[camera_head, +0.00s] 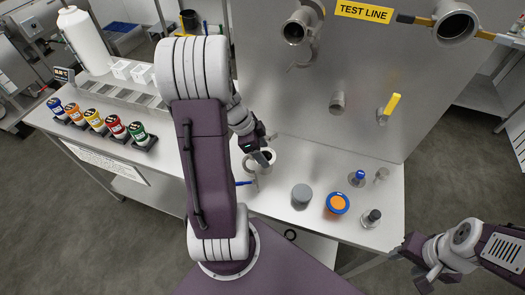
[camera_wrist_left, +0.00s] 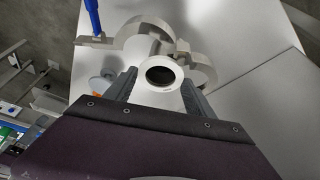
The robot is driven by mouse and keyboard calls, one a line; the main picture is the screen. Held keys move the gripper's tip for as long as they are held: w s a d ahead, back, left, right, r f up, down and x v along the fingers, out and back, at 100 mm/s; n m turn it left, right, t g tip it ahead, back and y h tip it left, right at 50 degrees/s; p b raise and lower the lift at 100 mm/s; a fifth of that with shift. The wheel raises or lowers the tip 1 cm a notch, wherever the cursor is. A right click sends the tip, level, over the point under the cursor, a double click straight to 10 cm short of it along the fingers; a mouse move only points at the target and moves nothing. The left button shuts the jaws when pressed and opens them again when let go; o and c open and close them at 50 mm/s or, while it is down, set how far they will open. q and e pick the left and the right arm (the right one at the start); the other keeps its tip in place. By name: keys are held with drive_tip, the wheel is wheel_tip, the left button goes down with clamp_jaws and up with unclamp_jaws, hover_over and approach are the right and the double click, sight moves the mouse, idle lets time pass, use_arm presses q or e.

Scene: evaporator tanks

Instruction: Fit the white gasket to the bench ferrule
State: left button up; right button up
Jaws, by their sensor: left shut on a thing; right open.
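My left gripper (camera_head: 260,156) reaches down over the bench, partly hidden by my own arm. In the left wrist view its fingers (camera_wrist_left: 158,92) are on either side of the white gasket (camera_wrist_left: 160,92), a pale ring around a dark round opening. The gripper is shut on the gasket. The bench ferrule cannot be told apart clearly from the ring; whether they touch is unclear. An opened metal clamp (camera_wrist_left: 145,30) with a blue handle (camera_wrist_left: 93,18) lies right beside the ring. My right gripper (camera_head: 418,264) is open and empty at the lower right, off the bench.
Several coloured jars (camera_head: 96,121) line the left side. The upright panel (camera_head: 340,60) with pipe ends and a yellow-handled valve (camera_head: 391,105) rises behind.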

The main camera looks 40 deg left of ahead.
use_arm(q)
drive_tip(key=shift+f+b, duration=0.3)
drive_tip(key=shift+f, duration=0.05)
drive_tip(key=o, duration=1.4)
drive_tip(key=shift+c, duration=0.2)
drive_tip(key=shift+r+p, duration=1.95)
drive_tip(key=shift+r, duration=1.2)
drive_tip(key=shift+f, duration=0.1)
